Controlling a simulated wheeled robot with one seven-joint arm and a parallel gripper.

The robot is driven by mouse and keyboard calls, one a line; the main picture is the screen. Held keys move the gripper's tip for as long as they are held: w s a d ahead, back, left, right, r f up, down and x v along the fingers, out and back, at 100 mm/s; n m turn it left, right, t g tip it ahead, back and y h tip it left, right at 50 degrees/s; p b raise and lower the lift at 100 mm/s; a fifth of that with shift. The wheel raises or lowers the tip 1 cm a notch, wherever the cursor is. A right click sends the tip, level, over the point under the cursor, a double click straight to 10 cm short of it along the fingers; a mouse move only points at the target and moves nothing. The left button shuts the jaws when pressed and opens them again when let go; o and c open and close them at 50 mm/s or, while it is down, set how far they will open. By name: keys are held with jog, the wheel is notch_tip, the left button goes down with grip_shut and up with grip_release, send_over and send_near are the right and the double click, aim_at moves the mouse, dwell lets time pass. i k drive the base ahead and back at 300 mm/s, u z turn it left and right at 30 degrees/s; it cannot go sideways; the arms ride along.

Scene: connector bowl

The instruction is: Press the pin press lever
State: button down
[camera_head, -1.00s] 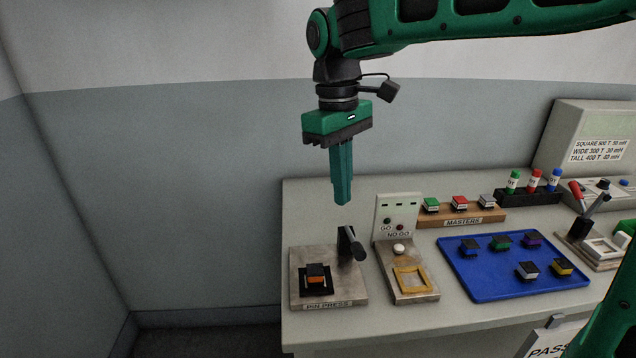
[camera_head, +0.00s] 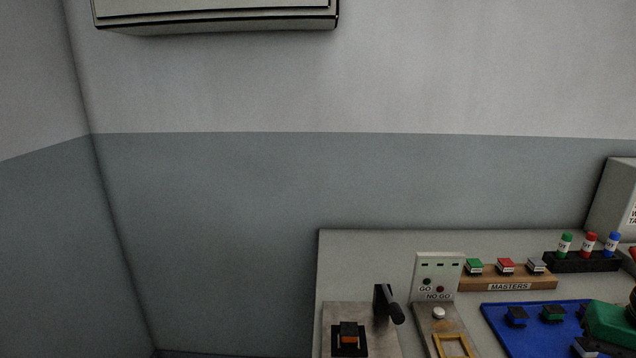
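The pin press (camera_head: 336,315) stands at the table's left end, its lower part cut off by the bottom edge of the picture. Its black lever (camera_head: 383,300) stands up at the press's back right, with its dark handle end pointing toward me and to the right. A black-and-orange connector (camera_head: 349,333) sits in the press's dark holder. A green part of my arm shows at the lower right edge, over the blue tray. I cannot make out my gripper's fingers, and nothing of mine touches the lever.
The GO/NO GO tester (camera_head: 438,278) stands close to the right of the lever. Behind are the MASTERS block (camera_head: 535,283) and a black rack (camera_head: 575,264) of capped bottles. The blue tray (camera_head: 493,320) holds connectors. A wall cabinet (camera_head: 220,20) hangs above.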

aim_at(398, 317)
jog(key=u, duration=0.75)
jog(key=k, duration=0.8)
jog(key=z, duration=0.55)
jog(key=i, duration=1)
